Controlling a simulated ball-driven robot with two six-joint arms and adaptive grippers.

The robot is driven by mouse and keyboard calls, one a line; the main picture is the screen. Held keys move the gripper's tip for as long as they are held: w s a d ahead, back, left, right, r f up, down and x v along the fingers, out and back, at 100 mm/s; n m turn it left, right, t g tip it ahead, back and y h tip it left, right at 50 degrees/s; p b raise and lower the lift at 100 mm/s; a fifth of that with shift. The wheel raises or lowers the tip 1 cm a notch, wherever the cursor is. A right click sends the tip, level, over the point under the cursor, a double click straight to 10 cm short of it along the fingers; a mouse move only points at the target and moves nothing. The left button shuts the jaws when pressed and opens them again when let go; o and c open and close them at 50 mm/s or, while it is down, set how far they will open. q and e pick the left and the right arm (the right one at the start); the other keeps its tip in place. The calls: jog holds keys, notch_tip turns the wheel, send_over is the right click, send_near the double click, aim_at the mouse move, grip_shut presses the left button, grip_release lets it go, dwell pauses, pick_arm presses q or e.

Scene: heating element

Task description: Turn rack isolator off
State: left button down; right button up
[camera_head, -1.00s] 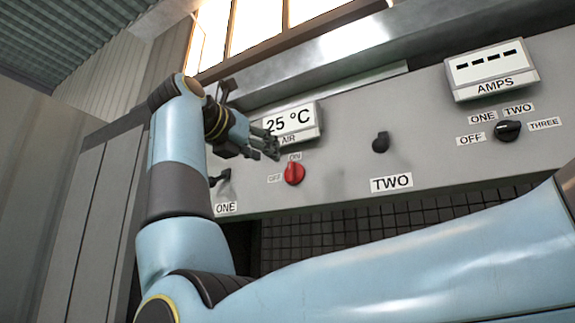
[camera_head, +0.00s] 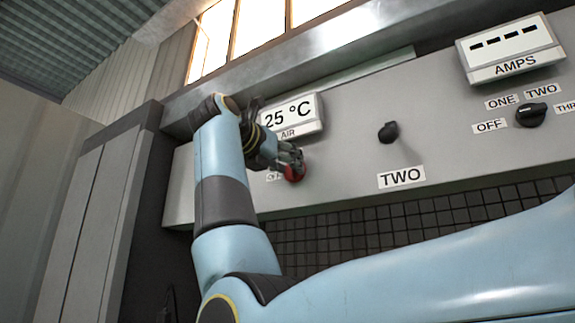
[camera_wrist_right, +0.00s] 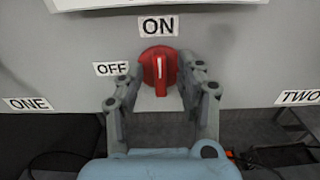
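The rack isolator is a red rotary knob (camera_wrist_right: 160,72) on the grey panel, with its pointer upright towards the ON label (camera_wrist_right: 158,26). The OFF label (camera_wrist_right: 112,68) is to its left. In the head view the knob (camera_head: 294,174) is partly hidden by my right gripper (camera_head: 290,158). In the right wrist view my right gripper (camera_wrist_right: 162,80) is open, with one finger on each side of the knob's lower part. I cannot tell whether the fingers touch it. My left gripper is not in view.
The 25 °C air display (camera_head: 290,116) sits just above the knob. A black knob (camera_head: 388,132) over the TWO label (camera_head: 401,177) and the AMPS selector (camera_head: 531,115) are to the right. A dark tiled area (camera_head: 400,212) lies below the panel.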

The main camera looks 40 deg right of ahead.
grip_shut()
jog(key=shift+w+a+f+n+p, duration=0.1)
jog(key=shift+w+f+n+p, duration=0.05)
jog(key=shift+n+p, duration=3.8)
jog(key=shift+w+f+n+p, duration=0.1)
jog(key=shift+n+p, duration=2.7)
jog(key=shift+n, duration=2.25)
